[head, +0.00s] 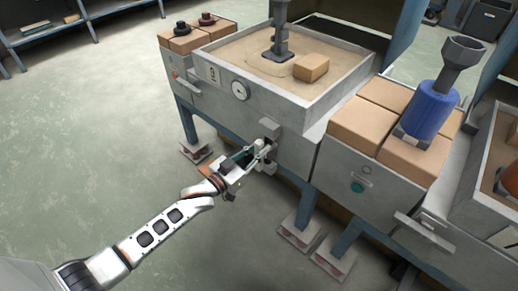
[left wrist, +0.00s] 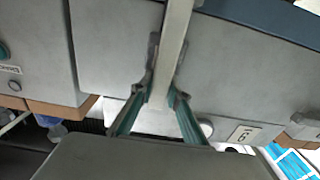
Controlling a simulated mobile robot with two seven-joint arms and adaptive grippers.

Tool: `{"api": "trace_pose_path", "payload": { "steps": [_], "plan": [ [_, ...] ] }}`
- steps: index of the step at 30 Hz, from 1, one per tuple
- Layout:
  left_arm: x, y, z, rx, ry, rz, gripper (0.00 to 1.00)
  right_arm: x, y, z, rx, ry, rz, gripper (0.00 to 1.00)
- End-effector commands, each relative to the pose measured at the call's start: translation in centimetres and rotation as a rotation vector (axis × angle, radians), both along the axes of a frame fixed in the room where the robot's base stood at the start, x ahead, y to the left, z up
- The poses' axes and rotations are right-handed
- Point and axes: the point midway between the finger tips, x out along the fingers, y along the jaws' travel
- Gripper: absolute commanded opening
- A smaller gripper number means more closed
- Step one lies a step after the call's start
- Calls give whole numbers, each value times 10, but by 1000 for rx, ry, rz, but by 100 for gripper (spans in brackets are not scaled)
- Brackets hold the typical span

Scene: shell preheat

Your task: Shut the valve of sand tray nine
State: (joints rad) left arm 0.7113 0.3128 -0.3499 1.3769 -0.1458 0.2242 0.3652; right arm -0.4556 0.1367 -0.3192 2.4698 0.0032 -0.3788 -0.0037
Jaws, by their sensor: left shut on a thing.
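The sand tray (head: 330,103) is a grey metal box of pale sand on blue legs. Its front carries a number plate (head: 212,73) that looks like a 9 and a round gauge (head: 240,90). The plate shows upside down in the left wrist view (left wrist: 243,134). My left gripper (head: 262,152) is at the valve fitting (head: 269,128) low on the tray's front. In the left wrist view its teal fingers (left wrist: 165,92) are shut on a pale bar, apparently the valve handle (left wrist: 178,40). The gripper hides part of the valve in the head view. My right gripper is not in view.
A wooden block (head: 311,67) and a dark tamper-like tool (head: 281,45) stand in the sand. To the right, a blue cylinder (head: 428,110) stands on brick-like blocks. The blue legs (head: 301,212) rise from plates on the floor. The floor at left is clear.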

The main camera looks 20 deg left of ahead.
Motion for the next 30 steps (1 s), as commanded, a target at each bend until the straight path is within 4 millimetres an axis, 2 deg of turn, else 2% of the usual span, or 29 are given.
{"api": "trace_pose_path", "payload": {
  "steps": [11,30],
  "plan": [
    [-1,-4,1,93,-35,0,0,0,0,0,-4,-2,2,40],
    [-8,-21,-10,630,-226,0,0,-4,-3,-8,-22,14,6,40]
  ]
}}
